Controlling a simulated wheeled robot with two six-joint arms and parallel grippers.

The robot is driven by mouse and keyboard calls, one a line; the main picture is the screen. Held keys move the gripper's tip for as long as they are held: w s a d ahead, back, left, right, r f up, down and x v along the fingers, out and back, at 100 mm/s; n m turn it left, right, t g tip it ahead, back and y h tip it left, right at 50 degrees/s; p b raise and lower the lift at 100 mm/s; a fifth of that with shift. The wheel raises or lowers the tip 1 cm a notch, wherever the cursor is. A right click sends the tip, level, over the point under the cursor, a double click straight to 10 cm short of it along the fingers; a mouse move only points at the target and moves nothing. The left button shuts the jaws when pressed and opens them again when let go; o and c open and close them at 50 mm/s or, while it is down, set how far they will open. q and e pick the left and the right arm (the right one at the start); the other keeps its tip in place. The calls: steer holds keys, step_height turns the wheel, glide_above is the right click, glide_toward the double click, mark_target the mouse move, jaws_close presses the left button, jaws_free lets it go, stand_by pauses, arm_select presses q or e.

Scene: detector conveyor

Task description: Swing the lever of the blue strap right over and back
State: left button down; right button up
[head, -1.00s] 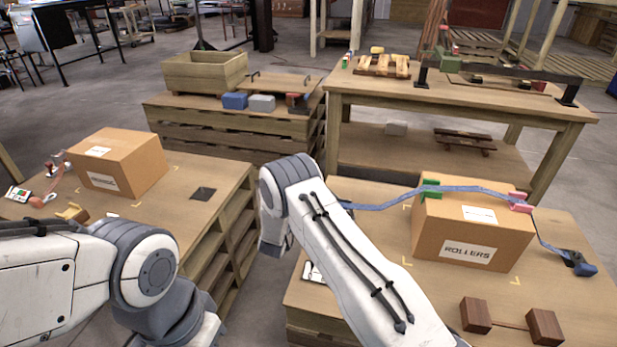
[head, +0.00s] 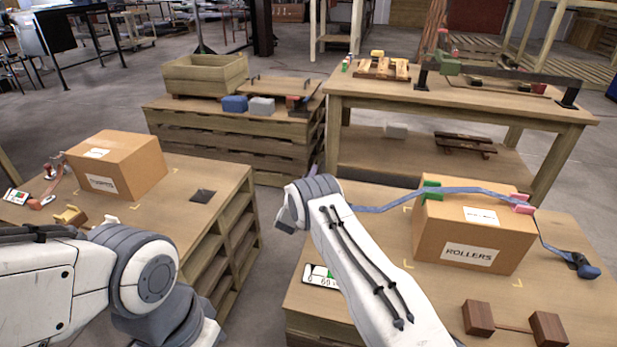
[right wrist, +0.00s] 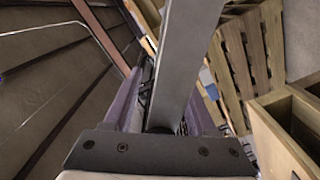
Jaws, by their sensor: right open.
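The strap's left end is hidden by my right arm. My right gripper (right wrist: 160,95) is open in the right wrist view, over the floor and away from the strap, with nothing seen between its fingers.
A second cardboard box (head: 118,165) stands on the left table (head: 160,225). A white card (head: 321,276) and two joined brown blocks (head: 503,325) lie on the right table. A gap of floor separates the tables. A workbench (head: 470,100) stands behind.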

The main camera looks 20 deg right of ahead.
jaws_close()
stand_by(1.4)
